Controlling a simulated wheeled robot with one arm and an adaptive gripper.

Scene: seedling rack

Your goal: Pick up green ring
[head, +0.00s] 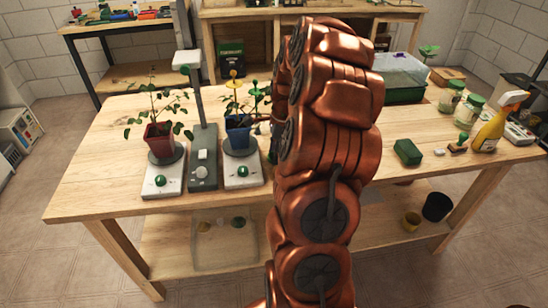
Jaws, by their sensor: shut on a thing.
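I cannot make out a green ring for certain. A small green piece (265,91) shows at the top of the plant in the blue pot (238,133), right beside my arm, but its shape is too small to tell. Yellow pieces (234,84) sit at the top of the same plant. The blue pot stands on a white base with a green knob (243,171). My copper arm fills the middle of the head view and hides my gripper and whatever is behind it, including part of the table right of the blue pot.
A red pot with a plant (158,139) stands on a white base at left, beside a grey post (203,140). On the right are a green block (407,152), jars (468,111), a spray bottle (493,128) and a lidded tray (403,94). The table's (100,165) front left is bare.

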